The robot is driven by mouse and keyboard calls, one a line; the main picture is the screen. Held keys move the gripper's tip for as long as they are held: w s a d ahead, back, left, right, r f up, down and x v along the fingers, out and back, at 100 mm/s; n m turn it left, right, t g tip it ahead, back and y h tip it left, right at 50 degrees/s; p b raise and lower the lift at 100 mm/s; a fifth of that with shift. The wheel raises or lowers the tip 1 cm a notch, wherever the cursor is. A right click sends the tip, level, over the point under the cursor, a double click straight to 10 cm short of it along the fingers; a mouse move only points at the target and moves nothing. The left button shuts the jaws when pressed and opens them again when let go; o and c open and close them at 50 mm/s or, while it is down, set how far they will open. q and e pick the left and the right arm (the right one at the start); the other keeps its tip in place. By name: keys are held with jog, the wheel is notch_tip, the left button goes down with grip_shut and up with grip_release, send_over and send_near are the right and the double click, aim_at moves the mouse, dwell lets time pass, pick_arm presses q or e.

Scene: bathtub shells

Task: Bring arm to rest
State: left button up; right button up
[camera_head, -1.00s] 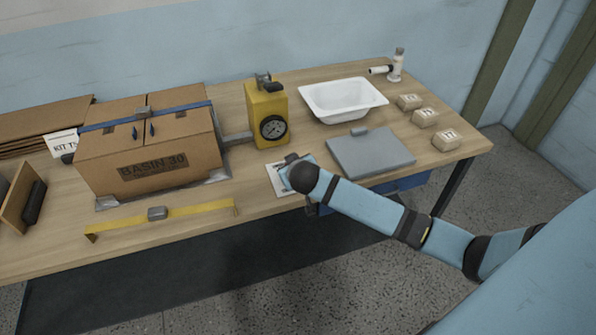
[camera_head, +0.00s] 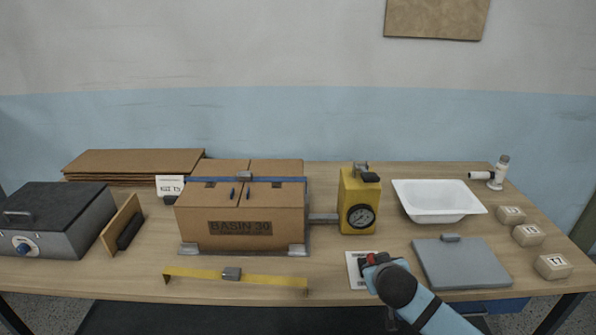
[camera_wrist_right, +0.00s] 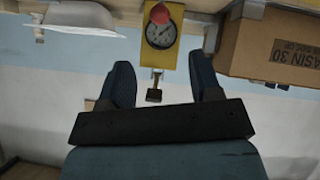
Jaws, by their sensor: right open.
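My right arm comes in from the bottom right of the head view, with its gripper (camera_head: 377,262) low over the table's front edge, by a white card (camera_head: 356,272). In the right wrist view the two dark fingers of this gripper (camera_wrist_right: 163,80) stand wide apart with nothing held between them. The yellow gauge unit (camera_head: 359,200) stands beyond the gripper; its dial (camera_wrist_right: 163,33) shows upside down in the wrist view. My left gripper is not in view.
The strapped carton (camera_head: 240,215) stands left of the gauge, with a yellow strap (camera_head: 200,275) before it. A white basin (camera_head: 437,201), a grey plate (camera_head: 462,265) and small numbered boxes (camera_head: 528,235) lie right. A grey machine (camera_head: 60,225) is at far left.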

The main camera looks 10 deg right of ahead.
jog(key=s+a+f+n+y+p, duration=0.1)
jog(key=s+a+f, duration=0.3)
jog(key=s, duration=0.4)
jog(key=s+a+f+n+y, duration=0.1)
jog(key=s+a+f+y, duration=0.2)
jog(key=s, duration=0.4)
jog(key=s+a+f+n+t+y+p, duration=0.1)
jog(key=s+a+f+y, duration=0.1)
jog(key=s+a+f, duration=0.3)
jog(key=s+f, duration=0.2)
jog(key=s, duration=0.1)
jog(key=shift+s+a+y+p, duration=0.25)
jog(key=shift+s+y+p, duration=0.05)
jog(key=shift+y+p, duration=0.1)
